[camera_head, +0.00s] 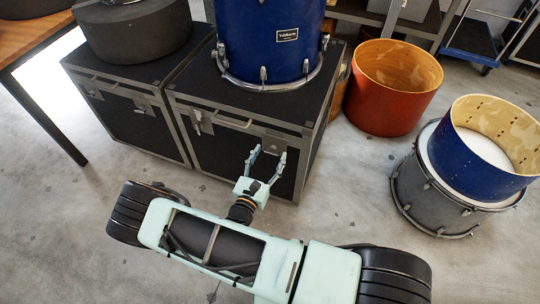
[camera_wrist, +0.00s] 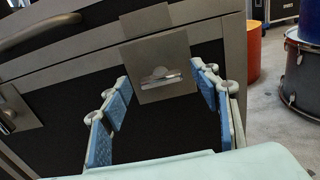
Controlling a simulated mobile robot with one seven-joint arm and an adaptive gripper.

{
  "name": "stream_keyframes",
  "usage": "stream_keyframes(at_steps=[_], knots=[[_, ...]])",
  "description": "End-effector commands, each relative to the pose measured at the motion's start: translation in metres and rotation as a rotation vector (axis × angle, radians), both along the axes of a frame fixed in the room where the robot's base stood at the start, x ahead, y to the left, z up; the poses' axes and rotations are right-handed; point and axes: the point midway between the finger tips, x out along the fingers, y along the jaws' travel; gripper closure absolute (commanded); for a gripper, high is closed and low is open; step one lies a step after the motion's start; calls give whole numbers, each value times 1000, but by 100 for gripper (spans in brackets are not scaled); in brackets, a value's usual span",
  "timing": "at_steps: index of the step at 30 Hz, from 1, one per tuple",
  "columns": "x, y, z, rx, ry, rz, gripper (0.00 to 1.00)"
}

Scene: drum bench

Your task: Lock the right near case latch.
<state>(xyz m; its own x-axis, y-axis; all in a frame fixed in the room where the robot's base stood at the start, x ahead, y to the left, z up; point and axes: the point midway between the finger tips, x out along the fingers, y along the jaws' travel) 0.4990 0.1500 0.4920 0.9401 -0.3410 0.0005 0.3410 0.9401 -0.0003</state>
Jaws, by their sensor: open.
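The right case (camera_head: 228,155) is black with grey metal edges and stands on the floor. Its right near latch (camera_wrist: 162,78) is a silver piece on a square grey plate, centred in the wrist view. In the head view that latch (camera_head: 271,148) shows just beyond my fingertips. My gripper (camera_head: 266,153) is open and empty, facing the case front. In the wrist view its blue-padded fingers (camera_wrist: 158,75) stand on either side of the latch plate, apart from the latch handle. Whether the fingertips touch the case face cannot be told.
A blue drum (camera_head: 268,45) stands on the right case. The left case (camera_head: 140,118) bears a round black case (camera_head: 135,30). The handle (camera_head: 233,122) and the left latch (camera_head: 197,122) are on the same front. An orange drum shell (camera_head: 385,100) and stacked drums (camera_head: 465,165) stand at right.

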Motion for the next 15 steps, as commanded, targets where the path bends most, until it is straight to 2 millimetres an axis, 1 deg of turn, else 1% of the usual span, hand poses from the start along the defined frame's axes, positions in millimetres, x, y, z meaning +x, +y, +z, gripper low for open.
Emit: stream_keyframes(at_steps=[3,11,12,15], knots=[[7,-3,0,1,1,-1,44],[8,-3,0,1,1,-1,44],[8,-3,0,1,1,-1,45],[8,-3,0,1,1,-1,56]])
